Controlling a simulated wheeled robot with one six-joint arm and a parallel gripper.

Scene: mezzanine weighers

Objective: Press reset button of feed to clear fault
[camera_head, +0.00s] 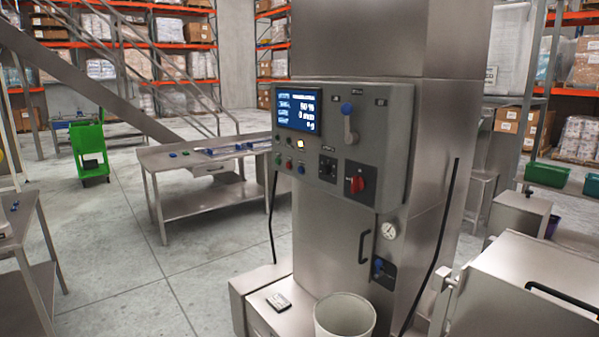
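The grey control panel (375,152) is on the front of a steel machine column (333,215). Its screen (299,108) is lit with white text on blue. A black switch (327,168), a red rotary knob (355,185) and a blue-knobbed lever (347,110) are to the right. My gripper is not in view.
A white bin (345,318) and a steel ledge with a small dark device (279,302) stand below the panel. A steel table (195,157) is behind to the left, with a green cart (91,152) beyond. A steel cabinet (530,290) is at right. Floor at centre left is clear.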

